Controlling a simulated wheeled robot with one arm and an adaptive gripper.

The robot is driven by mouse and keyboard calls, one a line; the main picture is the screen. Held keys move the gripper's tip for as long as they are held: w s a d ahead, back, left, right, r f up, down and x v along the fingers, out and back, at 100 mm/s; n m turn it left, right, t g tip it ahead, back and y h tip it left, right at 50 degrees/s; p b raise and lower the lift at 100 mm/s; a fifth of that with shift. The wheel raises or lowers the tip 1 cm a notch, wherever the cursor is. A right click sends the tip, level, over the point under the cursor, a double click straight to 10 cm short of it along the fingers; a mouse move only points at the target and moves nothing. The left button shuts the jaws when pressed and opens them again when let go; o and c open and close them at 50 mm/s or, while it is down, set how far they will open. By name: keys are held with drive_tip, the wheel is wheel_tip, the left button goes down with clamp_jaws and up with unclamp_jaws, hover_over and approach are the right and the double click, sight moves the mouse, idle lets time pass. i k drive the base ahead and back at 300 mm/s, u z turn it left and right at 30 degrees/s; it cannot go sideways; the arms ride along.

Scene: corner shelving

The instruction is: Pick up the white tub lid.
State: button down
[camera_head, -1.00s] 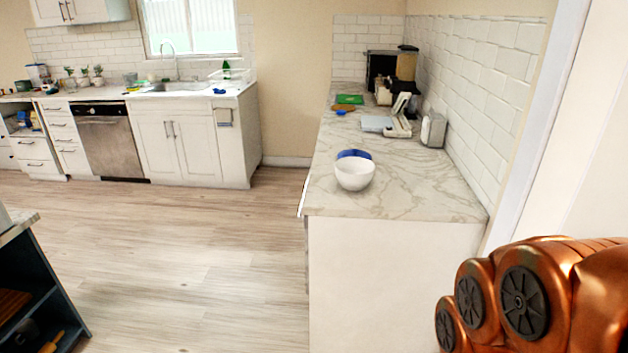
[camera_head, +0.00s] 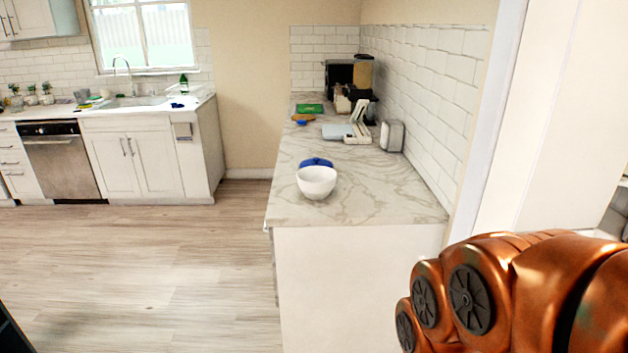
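I cannot make out a white tub lid for certain in the head view. A pale flat piece (camera_head: 338,131) lies on the marble counter (camera_head: 370,202), beside a white upright-tilted item (camera_head: 358,120), but I cannot tell what it is. A white bowl (camera_head: 316,183) stands near the counter's near end, with a blue object (camera_head: 316,162) just behind it. My copper-coloured arm fills the lower right; my gripper is out of view.
A green item (camera_head: 310,109) and dark appliances are farther back. A sink counter with a dishwasher (camera_head: 63,160) is at the left. The wooden floor (camera_head: 150,260) left of the marble counter is clear.

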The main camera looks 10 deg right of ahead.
sight(316, 161)
drive_tip(key=z, duration=0.1)
drive_tip(key=i, duration=1.4)
drive_tip(key=u, duration=0.9)
drive_tip(key=i, duration=0.6)
drive_tip(key=u, duration=0.25)
